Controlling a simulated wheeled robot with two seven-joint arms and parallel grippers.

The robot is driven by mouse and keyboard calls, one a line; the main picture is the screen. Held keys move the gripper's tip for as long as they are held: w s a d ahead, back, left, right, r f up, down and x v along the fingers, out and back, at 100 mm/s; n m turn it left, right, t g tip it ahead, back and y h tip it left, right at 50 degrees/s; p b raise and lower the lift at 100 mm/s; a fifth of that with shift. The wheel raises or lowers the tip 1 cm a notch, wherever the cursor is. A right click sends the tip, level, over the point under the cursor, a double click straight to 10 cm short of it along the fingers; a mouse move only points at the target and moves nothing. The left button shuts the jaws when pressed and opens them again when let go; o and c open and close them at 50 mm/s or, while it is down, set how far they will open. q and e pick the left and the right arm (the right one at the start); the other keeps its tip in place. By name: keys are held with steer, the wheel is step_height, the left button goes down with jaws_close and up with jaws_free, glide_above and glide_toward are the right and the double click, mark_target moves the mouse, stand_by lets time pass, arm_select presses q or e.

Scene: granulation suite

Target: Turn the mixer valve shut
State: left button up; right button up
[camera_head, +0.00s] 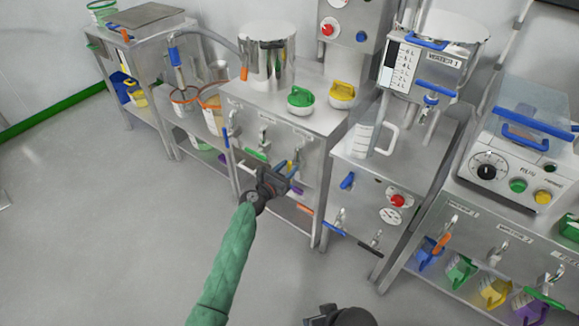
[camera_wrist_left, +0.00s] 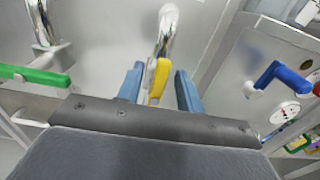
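The steel cabinet front carries several taps with coloured lever handles; their labels are too small to read, so I cannot tell which is the mixer valve. A yellow lever (camera_wrist_left: 158,80) hangs below a chrome tap (camera_wrist_left: 167,30); it also shows in the head view (camera_head: 290,166). My left gripper (camera_head: 275,180) is in front of it. In the left wrist view the blue fingers (camera_wrist_left: 159,90) are open, one on each side of the yellow lever, with gaps visible. My right gripper (camera_head: 330,315) is at the bottom edge of the head view, its fingers mostly out of sight.
A green lever (camera_wrist_left: 35,76) lies crosswise to the left of the yellow one. A blue lever (camera_wrist_left: 282,80) is to the right, on the neighbouring unit. Green (camera_head: 300,98) and yellow (camera_head: 342,94) lidded items stand on top. The floor (camera_head: 110,210) is clear.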

arm_select(q)
steer(key=shift+w+d, duration=0.4)
steer(key=shift+w, duration=0.15)
jaws_close()
